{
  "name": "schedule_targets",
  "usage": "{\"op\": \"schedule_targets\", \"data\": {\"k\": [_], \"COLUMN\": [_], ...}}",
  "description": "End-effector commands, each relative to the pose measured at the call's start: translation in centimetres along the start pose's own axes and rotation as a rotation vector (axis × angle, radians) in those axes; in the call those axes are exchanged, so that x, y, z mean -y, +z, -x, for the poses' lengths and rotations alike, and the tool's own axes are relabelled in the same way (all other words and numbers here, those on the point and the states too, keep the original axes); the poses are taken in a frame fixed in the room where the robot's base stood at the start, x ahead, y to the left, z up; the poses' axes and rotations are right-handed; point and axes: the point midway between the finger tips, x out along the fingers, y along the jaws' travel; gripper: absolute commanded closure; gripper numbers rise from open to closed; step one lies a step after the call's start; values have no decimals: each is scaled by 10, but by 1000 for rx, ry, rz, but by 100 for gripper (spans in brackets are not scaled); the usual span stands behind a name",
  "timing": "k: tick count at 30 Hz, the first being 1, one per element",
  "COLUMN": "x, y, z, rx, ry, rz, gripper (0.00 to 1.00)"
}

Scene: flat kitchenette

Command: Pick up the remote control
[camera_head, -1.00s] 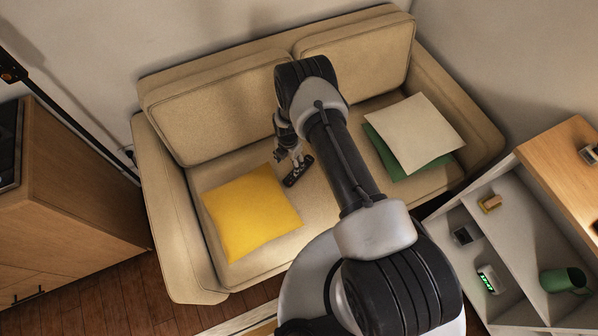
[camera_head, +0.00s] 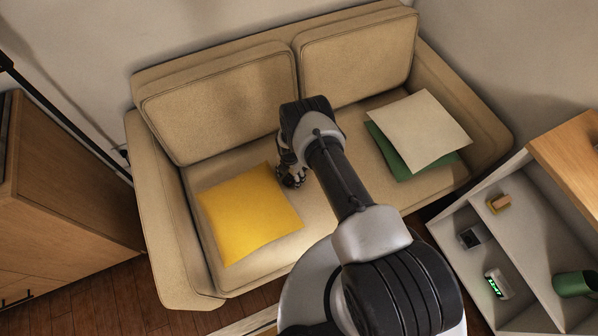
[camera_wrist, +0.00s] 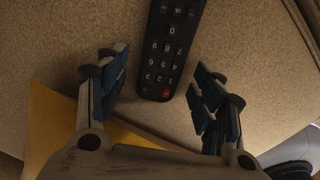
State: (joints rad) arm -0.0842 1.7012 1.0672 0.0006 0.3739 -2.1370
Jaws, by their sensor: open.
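The black remote control (camera_wrist: 171,48) lies on the beige sofa seat. In the wrist view its near end, with number keys and a red button, sits between and slightly beyond the open fingers. Its far end runs out of the top of that picture. My gripper (camera_wrist: 160,92) is open and empty, with one finger on each side of the remote's line. In the head view my gripper (camera_head: 291,180) is low over the seat, just right of the yellow cushion, and the remote is largely hidden by it.
The yellow cushion (camera_head: 249,213) lies close to the left of my gripper. White and green cushions (camera_head: 420,132) lie on the sofa's right side. The sofa back (camera_head: 220,105) rises behind. A shelf unit (camera_head: 540,225) with small items and a green mug (camera_head: 574,284) stands at right.

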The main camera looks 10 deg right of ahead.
Motion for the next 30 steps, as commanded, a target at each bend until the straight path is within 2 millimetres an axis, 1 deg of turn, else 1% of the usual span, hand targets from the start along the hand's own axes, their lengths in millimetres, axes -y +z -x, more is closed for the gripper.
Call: {"op": "schedule_targets", "data": {"k": [5, 27, 30], "x": [-1, -1, -1], "y": [0, 0, 0], "z": [2, 2, 2], "rx": [1, 0, 1], "ry": [1, 1, 1], "rz": [0, 0, 0], "gripper": [38, 87, 87]}}
